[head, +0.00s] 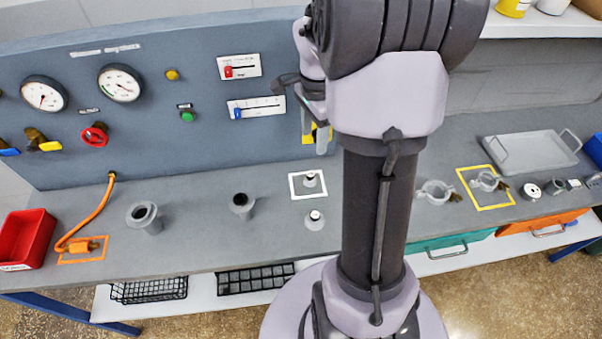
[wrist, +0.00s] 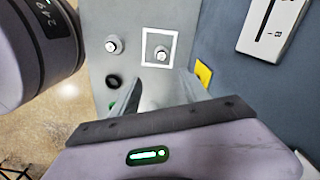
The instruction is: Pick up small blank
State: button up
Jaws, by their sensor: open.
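Two small grey knob-like pieces with pale tops stand on the bench. One piece (head: 310,180) is inside a white square outline; it also shows in the wrist view (wrist: 161,54). The other piece (head: 315,220) stands in front of the outline, also visible in the wrist view (wrist: 113,45). They look alike, and I cannot tell which is the small blank. My gripper (head: 316,133) is above the bench near the panel, behind the outlined piece in the head view. In the wrist view my gripper (wrist: 160,78) has its fingers apart, with nothing seen held.
Two flanged grey ports (head: 143,216) (head: 241,204) rise from the bench to the left. The gauge panel (head: 200,130) stands close behind. Clamp rings (head: 436,192) and a metal tray (head: 530,152) are to the right, a red bin (head: 26,238) far left.

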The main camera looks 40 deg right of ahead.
jog(key=b, duration=0.4)
send_over(310, 174)
jog(key=f, duration=1.1)
jog(key=shift+s+d, duration=0.15)
jog(key=shift+s, duration=0.1)
jog(key=f+b, duration=0.2)
jog(key=f, duration=0.3)
jog(key=shift+w+f+b, duration=0.25)
jog(key=shift+w+b, duration=0.05)
jog(key=shift+b, duration=0.1)
jog(key=shift+r, duration=0.15)
jog(key=shift+c, duration=0.6)
grip_shut()
